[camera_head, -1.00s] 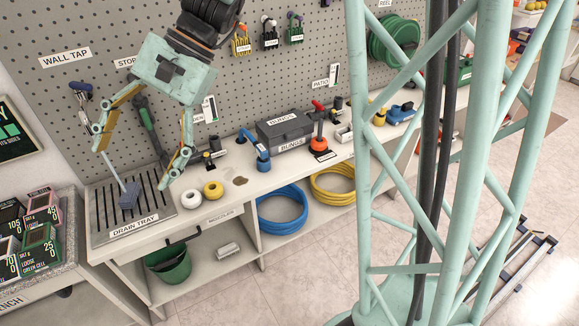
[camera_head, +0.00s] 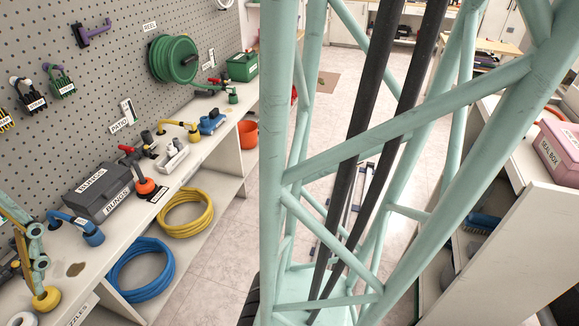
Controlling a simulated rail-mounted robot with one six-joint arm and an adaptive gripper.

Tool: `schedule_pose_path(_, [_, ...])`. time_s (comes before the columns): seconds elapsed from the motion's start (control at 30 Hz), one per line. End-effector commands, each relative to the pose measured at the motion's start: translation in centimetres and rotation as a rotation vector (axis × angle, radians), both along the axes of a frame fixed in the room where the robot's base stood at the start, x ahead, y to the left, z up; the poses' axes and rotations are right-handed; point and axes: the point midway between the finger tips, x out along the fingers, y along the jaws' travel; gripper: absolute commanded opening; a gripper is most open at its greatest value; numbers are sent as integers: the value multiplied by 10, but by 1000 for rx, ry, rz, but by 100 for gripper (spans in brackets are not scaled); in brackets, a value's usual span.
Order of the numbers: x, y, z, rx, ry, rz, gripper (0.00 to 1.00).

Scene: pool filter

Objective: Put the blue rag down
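I cannot make out a blue rag in the head camera view. Only one finger of my gripper (camera_head: 30,250) shows, at the left edge, over the bench near a yellow ring (camera_head: 45,299). The other finger is outside the picture, so the opening and anything between the fingers are hidden. A small blue object (camera_head: 480,223) lies on a shelf at the right; I cannot tell what it is.
The long bench carries a grey bungs box (camera_head: 98,190), a blue pipe fitting (camera_head: 82,229) and a red-handled valve (camera_head: 143,184). Blue (camera_head: 142,270) and yellow (camera_head: 188,213) hose coils sit below. A pink seal box (camera_head: 560,148) stands right. The floor between is largely clear.

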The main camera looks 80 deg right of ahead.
Motion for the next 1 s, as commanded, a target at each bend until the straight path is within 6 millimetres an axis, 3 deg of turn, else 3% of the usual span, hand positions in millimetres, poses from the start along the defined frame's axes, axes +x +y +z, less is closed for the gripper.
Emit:
schedule_pose_path(0.03, [-5, -11, 3, -18, -17, -7, 75])
schedule_pose_path(1.0, [-112, -100, 24, -379, -295, 229, 75])
